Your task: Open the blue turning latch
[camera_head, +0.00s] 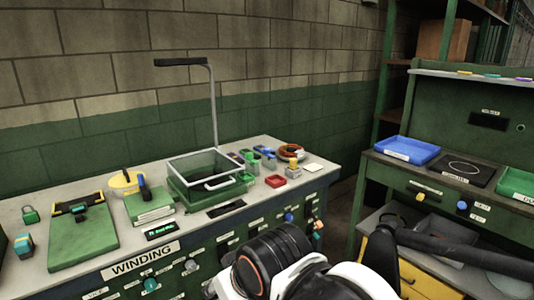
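Two blue knobs could be the blue turning latch, and I cannot tell which is meant. One blue knob (289,217) is on the green front of the left bench, near its right end. Another blue knob (462,206) is on the front of the right bench, below the tabletop. How either knob is turned is too small to tell. White and black links of my arm fill the bottom middle, in front of the gap between the benches. I cannot make out my gripper's fingertips anywhere.
The right bench carries a blue tray (407,149) and a green tray (517,182). A yellow knob (420,196) is beside the right blue knob.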

